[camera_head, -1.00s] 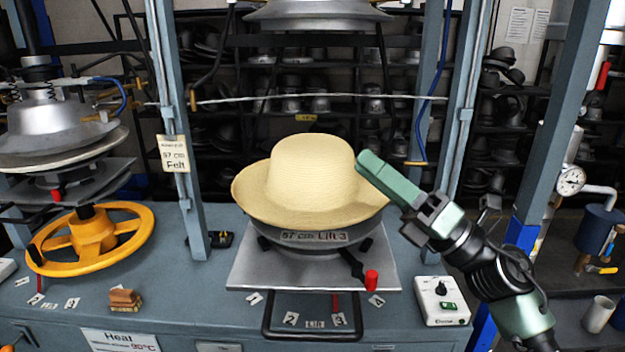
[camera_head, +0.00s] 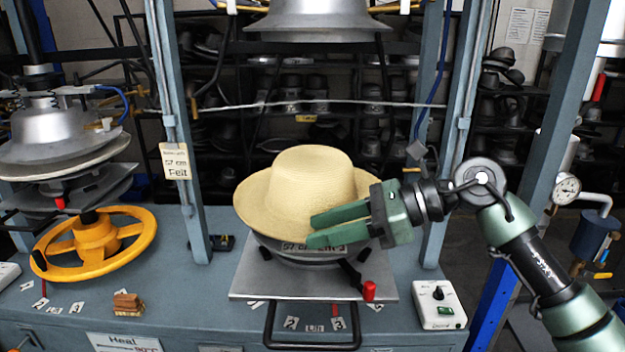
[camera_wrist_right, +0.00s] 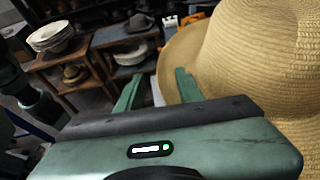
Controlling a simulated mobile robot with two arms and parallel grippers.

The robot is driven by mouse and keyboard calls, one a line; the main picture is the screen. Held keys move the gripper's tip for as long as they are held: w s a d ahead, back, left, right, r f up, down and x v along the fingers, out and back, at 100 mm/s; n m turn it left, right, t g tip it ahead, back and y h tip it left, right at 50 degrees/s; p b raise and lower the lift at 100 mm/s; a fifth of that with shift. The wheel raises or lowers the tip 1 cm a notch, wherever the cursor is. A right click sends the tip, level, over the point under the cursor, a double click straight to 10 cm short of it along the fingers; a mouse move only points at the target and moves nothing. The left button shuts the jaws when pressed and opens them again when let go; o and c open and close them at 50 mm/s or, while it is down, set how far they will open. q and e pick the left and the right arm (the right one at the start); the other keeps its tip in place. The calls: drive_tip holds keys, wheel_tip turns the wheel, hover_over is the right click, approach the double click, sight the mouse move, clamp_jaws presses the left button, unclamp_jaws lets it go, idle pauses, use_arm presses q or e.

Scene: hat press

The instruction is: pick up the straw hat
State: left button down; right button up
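The straw hat (camera_head: 312,180) is pale yellow with a round crown and wide brim. It sits crown up on the grey metal form marked "57 cm" (camera_head: 300,253) in the middle of the press. My right gripper (camera_head: 312,231) is open, its two green fingers pointing left across the front right of the brim, one above the other. In the right wrist view the hat (camera_wrist_right: 250,60) fills the right side, and the brim edge shows around and between the open fingers (camera_wrist_right: 160,76). I cannot tell whether they touch it. My left gripper is not in view.
A metal plate (camera_head: 250,275) lies under the form, with a red-knobbed lever (camera_head: 369,290) at its front right. Blue posts (camera_head: 183,150) stand on both sides, and the upper press head (camera_head: 318,25) hangs above. A white control box (camera_head: 438,303) stands at right.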

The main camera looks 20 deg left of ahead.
drive_tip(key=shift+x, duration=1)
clamp_jaws()
idle(0.7)
